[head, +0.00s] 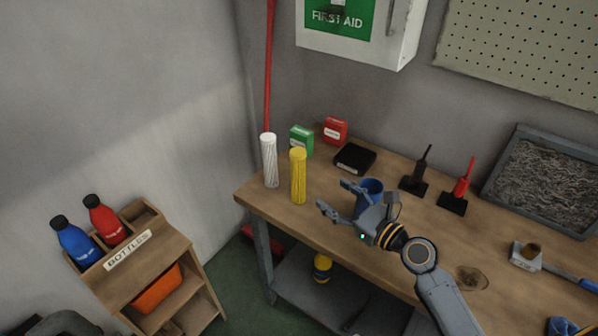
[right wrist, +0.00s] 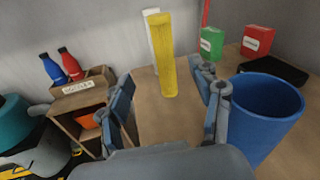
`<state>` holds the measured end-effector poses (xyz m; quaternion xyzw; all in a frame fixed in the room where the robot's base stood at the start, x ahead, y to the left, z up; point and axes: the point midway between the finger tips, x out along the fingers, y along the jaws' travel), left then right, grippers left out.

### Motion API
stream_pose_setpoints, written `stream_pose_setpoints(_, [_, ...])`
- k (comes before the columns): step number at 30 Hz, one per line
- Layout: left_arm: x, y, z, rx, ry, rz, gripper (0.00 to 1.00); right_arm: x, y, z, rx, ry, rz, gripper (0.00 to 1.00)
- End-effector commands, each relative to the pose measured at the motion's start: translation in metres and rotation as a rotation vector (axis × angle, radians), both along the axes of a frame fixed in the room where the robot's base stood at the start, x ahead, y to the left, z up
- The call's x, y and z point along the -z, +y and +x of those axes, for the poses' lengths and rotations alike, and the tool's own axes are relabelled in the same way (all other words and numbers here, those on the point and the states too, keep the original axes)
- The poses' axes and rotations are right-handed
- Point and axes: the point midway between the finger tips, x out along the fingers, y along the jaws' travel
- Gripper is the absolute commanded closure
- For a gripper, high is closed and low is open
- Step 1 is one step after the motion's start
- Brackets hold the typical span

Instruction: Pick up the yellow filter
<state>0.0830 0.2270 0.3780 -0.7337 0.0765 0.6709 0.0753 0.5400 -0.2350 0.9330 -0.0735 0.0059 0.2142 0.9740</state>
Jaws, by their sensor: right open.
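The yellow filter (head: 298,176) is an upright cylinder near the left end of the wooden workbench. It also stands ahead in the right wrist view (right wrist: 161,56), between the finger directions and beyond the tips. My right gripper (head: 336,200) is open and empty, to the right of the filter and apart from it. Its two fingers also show in the right wrist view (right wrist: 163,95). A white filter (head: 269,160) stands upright just left of the yellow one and is partly hidden behind it in the wrist view. My left gripper is not in view.
A blue cup (head: 371,186) stands close beside my right gripper. Behind are a green box (head: 301,140), a red box (head: 335,130) and a black tray (head: 355,158). A bottle rack (head: 150,262) stands left of the bench. The bench in front of the filter is clear.

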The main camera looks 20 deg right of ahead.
Motion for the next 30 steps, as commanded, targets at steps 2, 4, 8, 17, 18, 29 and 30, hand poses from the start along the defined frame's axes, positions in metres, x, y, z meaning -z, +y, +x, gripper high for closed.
stream_pose_setpoints(2, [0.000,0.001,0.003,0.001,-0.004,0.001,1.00,-0.007,-0.008,0.005,0.023,0.011,0.091,0.35])
stream_pose_setpoints(4, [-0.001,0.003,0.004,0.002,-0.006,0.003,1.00,-0.011,-0.011,0.009,0.035,0.014,0.135,0.35])
stream_pose_setpoints(8, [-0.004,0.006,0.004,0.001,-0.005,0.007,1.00,-0.015,-0.008,0.024,0.039,0.014,0.157,0.35])
stream_pose_setpoints(17, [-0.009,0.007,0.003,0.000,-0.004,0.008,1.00,-0.013,0.015,0.076,0.039,0.016,0.152,0.35])
stream_pose_setpoints(18, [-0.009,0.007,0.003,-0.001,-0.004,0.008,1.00,-0.013,0.016,0.081,0.039,0.017,0.151,0.35])
stream_pose_setpoints(29, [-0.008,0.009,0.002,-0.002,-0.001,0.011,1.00,-0.013,0.025,0.116,0.037,0.016,0.149,0.35])
stream_pose_setpoints(30, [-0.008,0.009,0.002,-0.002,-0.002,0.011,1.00,-0.013,0.026,0.122,0.037,0.016,0.149,0.35])
